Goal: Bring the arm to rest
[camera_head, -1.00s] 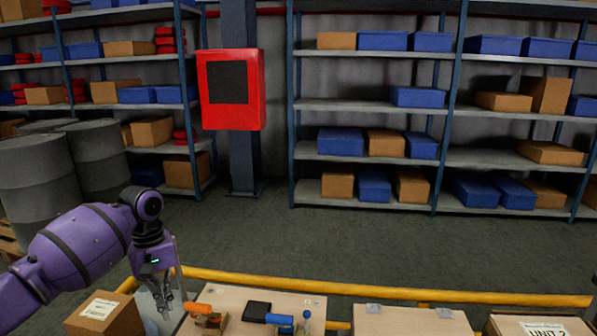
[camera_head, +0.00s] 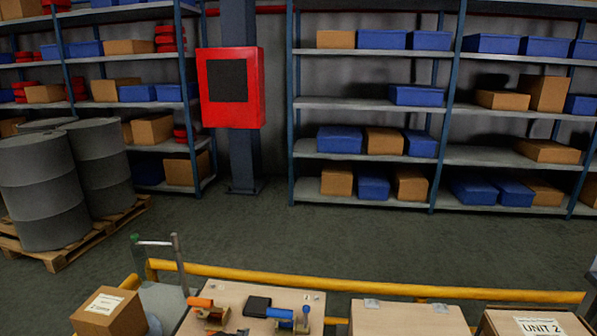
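Neither of my arms nor grippers shows in the head view. The left arm is out of the frame, and whether its gripper is open or shut is hidden. The right arm is not in view either. The wooden bench top (camera_head: 231,292) at the bottom carries a tool with an orange handle (camera_head: 200,302), a black block (camera_head: 257,306) and a tool with a blue handle (camera_head: 280,317). A dark item at the bottom edge is partly cut off.
A labelled cardboard box (camera_head: 108,312) stands at the lower left, beside a metal handle frame (camera_head: 156,243). A yellow rail (camera_head: 390,290) runs behind the bench. Grey drums (camera_head: 38,195) stand on a pallet at left. The floor beyond the rail is clear up to the shelves.

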